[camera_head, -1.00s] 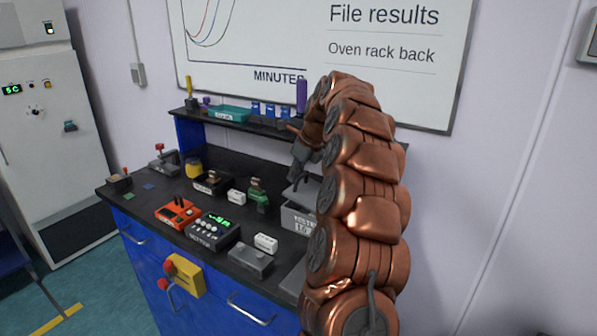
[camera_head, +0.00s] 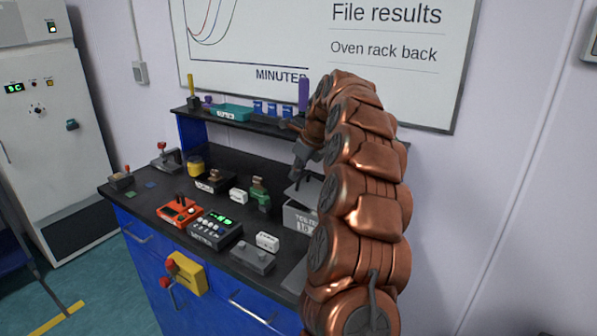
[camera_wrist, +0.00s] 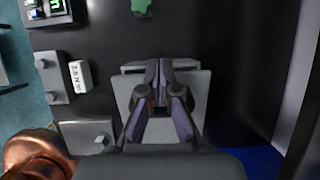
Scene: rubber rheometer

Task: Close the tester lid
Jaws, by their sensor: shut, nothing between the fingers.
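The tester, a light grey box with a label on its front (camera_head: 299,217), stands at the right end of the dark bench, partly hidden behind my copper arm. A grey lid panel (camera_head: 298,190) shows at its top; its exact angle is hard to tell. In the wrist view, grey tester panels (camera_wrist: 124,92) lie on both sides of and below my gripper. My gripper (camera_wrist: 165,68) is shut and empty, over the middle of the tester. It also shows at the tester in the head view (camera_head: 304,163). Whether the fingers touch the lid is unclear.
A grey block (camera_head: 253,258), a small white labelled block (camera_head: 267,241), a dark box with green display (camera_head: 215,230) and a green device (camera_head: 260,194) stand left of the tester. A shelf (camera_head: 240,124) with small items runs along the back.

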